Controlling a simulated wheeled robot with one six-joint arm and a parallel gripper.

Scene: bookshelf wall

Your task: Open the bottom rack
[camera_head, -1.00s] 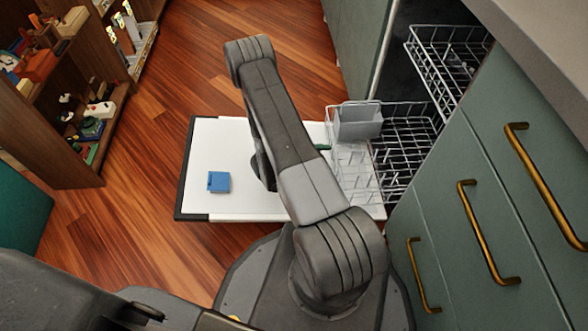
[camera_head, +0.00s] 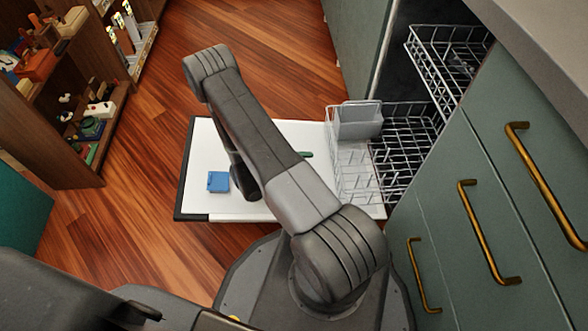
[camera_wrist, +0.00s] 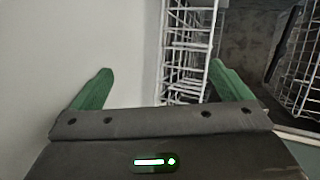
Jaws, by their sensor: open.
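The bottom rack (camera_head: 405,150) is a wire basket partly out of the open dishwasher, low over its lowered white door (camera_head: 262,205). A grey cutlery basket (camera_head: 358,122) sits at its left end. In the wrist view the rack's wire side (camera_wrist: 188,50) shows beyond and between the fingertips, nearer the right one. My gripper (camera_wrist: 160,86) has two green fingers spread wide with nothing between them. In the head view, only a green bit of the gripper (camera_head: 306,154) shows past my arm, just left of the rack. No contact with the rack is visible.
The upper rack (camera_head: 447,60) is also partly out, above and right. Green drawers with brass handles (camera_head: 480,235) and a counter edge stand at right. A blue piece (camera_head: 218,181) is on the door. A filled bookshelf (camera_head: 75,90) stands left; wooden floor between is clear.

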